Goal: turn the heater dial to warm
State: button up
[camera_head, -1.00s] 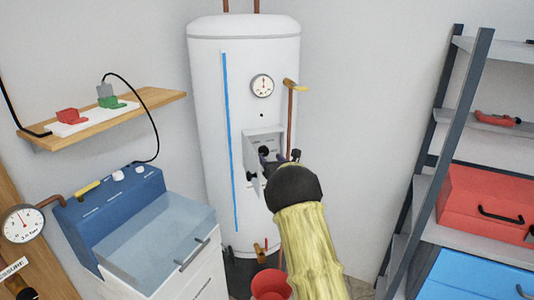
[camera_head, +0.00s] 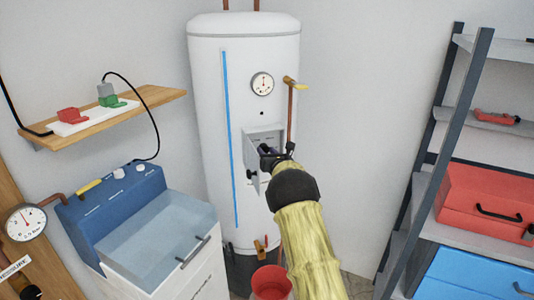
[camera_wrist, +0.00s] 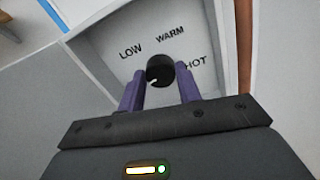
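The heater (camera_head: 275,60) is a tall white tank with an open control box (camera_head: 251,137) on its front. In the wrist view the round black dial (camera_wrist: 160,70) sits on a panel marked LOW, WARM (camera_wrist: 170,33) and HOT. A small white mark on the dial points to the lower left, away from WARM. My gripper (camera_wrist: 159,78) is open, its two purple fingers on either side of the dial. I cannot tell whether they touch it. In the head view my gripper (camera_head: 267,154) reaches into the box and hides the dial.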

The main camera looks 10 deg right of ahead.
jog(key=shift+f+m+b, duration=0.2)
jog(key=shift+m+b, duration=0.2)
jog(key=shift+b, duration=0.7)
jog(key=m+b, duration=0.4)
jog(key=shift+f+b, duration=0.2)
jog(key=shift+b, duration=0.1)
jog(key=m+b, duration=0.3)
jog(key=m, duration=0.2)
jog(key=shift+t+b, duration=0.3)
jog(key=m+b, duration=0.2)
jog(key=m, duration=0.2)
jog(key=shift+m+h, duration=0.4)
jog(key=m+b, duration=0.1)
jog(key=m, duration=0.5)
jog(key=shift+m+h, duration=0.3)
jog(key=shift+m, duration=0.1)
jog(key=m, duration=0.3)
jog(key=shift+m+b, duration=0.35)
jog(key=shift+m, duration=0.05)
jog(key=shift+a+f+m+h, duration=0.1)
jog(key=shift+m+h, duration=0.2)
jog(key=shift+m, duration=1.7)
